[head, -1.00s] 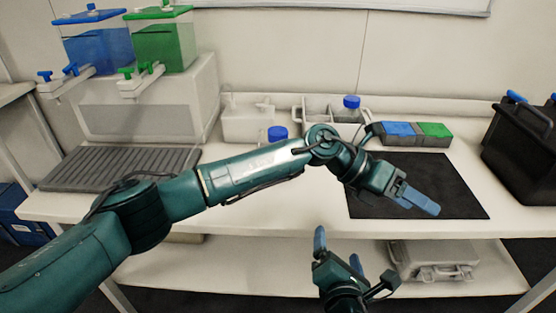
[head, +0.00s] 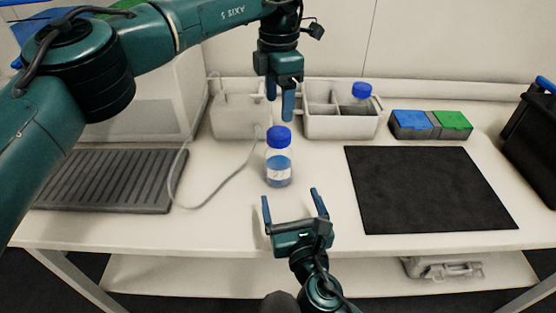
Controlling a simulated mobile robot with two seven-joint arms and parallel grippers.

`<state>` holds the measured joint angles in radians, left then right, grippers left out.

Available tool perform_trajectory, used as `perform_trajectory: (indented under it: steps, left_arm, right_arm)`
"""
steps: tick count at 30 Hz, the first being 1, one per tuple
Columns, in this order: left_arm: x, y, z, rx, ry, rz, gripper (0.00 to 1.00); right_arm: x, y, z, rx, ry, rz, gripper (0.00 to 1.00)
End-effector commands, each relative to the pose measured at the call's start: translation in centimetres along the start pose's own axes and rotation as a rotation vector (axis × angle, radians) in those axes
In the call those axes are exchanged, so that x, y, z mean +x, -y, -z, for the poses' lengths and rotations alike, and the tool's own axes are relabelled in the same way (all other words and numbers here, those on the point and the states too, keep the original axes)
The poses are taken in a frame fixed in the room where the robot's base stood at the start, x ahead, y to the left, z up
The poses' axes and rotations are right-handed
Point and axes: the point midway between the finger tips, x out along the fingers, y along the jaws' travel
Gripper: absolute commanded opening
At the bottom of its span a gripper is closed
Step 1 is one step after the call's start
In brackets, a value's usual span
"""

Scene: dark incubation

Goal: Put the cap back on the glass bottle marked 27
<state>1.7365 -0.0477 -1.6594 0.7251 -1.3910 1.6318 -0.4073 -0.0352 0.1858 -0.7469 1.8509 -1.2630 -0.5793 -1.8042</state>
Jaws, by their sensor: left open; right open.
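A glass bottle (head: 279,172) with blue liquid and a white label stands upright on the bench. The number on its label is too small to read. A blue cap (head: 279,137) sits on its top; I cannot tell whether it is screwed tight. My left gripper (head: 281,108) points down just above the cap in the picture, open and apart from it. My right gripper (head: 293,197) is open and empty in front of the bottle, its two blue fingers pointing toward it. A second blue-capped bottle (head: 360,97) stands in the grey divided caddy (head: 341,126) at the back.
A black mat (head: 425,190) lies clear on the right. Blue and green lidded boxes (head: 430,125) stand behind it. A ribbed dark tray (head: 110,180) is on the left. A white container (head: 238,120) with a tube stands behind the bottle. A black case (head: 535,140) is at far right.

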Motion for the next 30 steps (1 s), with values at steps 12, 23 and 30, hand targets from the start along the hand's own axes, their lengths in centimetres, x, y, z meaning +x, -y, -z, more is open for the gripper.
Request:
perform_trajectory:
  steps: [12, 23, 30]
  left_arm:
    - [0.0, 0.0, 0.0, 0.000, 0.001, 0.001, 0.65]
    - [0.0, 0.0, 0.0, 0.000, 0.001, 0.002, 0.65]
    - [0.0, 0.0, 0.0, 0.000, 0.001, 0.002, 0.65]
  right_arm:
    - [4.6, 0.0, -0.1, 0.002, 0.003, 0.002, 0.86]
    - [11.1, 0.0, -0.1, 0.002, 0.000, 0.002, 0.86]
    - [13.0, 0.1, 0.0, 0.002, 0.000, 0.001, 0.86]
